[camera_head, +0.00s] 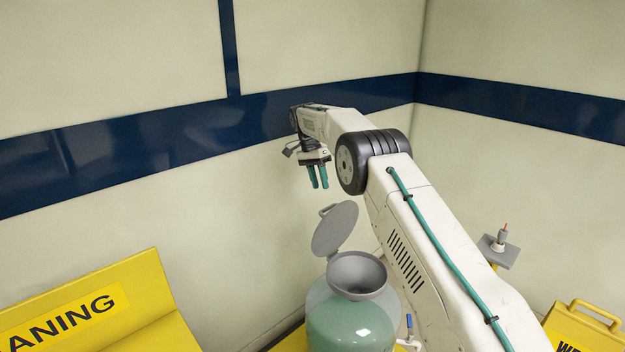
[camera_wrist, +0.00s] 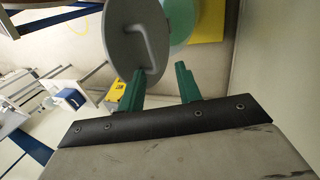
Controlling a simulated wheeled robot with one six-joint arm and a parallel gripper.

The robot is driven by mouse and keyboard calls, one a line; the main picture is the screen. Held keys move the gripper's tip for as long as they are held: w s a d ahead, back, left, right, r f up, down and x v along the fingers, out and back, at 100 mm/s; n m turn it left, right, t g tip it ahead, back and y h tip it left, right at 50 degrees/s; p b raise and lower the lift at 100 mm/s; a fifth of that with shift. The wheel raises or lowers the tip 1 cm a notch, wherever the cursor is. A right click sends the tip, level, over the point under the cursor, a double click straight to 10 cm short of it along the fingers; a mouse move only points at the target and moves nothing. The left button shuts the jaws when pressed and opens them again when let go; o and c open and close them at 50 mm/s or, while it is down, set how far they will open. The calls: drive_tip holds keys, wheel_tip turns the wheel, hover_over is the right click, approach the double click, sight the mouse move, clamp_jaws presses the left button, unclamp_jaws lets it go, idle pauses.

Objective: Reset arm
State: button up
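My gripper (camera_head: 318,177) hangs from the end of my white arm, above and a little left of the green container, with its green fingers pointing down. In the wrist view my gripper (camera_wrist: 158,90) shows two green fingers set apart, with nothing between their tips. The green container (camera_head: 350,322) has a grey open mouth, and its round grey lid (camera_head: 335,229) stands tilted up at the back left of the rim. The lid also shows in the wrist view (camera_wrist: 125,40), beyond the left finger, with part of the green container (camera_wrist: 180,20) beside it.
A yellow sign with "ANING" lettering (camera_head: 140,290) stands at lower left. Another yellow sign (camera_head: 585,325) is at lower right. A small grey plate with a peg-like object (camera_head: 502,238) is right of my arm. Pale walls with a blue band (camera_head: 180,135) close off the back.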

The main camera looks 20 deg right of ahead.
drive_tip(key=s+r+n+t, duration=0.2)
drive_tip(key=s+r+n, duration=0.3)
drive_tip(key=s+r, duration=1.35)
drive_tip(key=s+r+n+t+y, duration=0.1)
drive_tip(key=s+r+n, duration=0.35)
drive_tip(key=s, duration=1.15)
drive_tip(key=s+f+n+t, duration=0.1)
drive_tip(key=s+f, duration=0.3)
drive_tip(key=s, duration=0.8)
drive_tip(key=s+f+n+t, duration=0.1)
drive_tip(key=s+f, duration=0.4)
drive_tip(key=s, duration=0.6)
drive_tip(key=shift+s+a+f+n+y, duration=0.25)
drive_tip(key=shift+s+n+y, duration=0.15)
drive_tip(key=shift+n, duration=0.15)
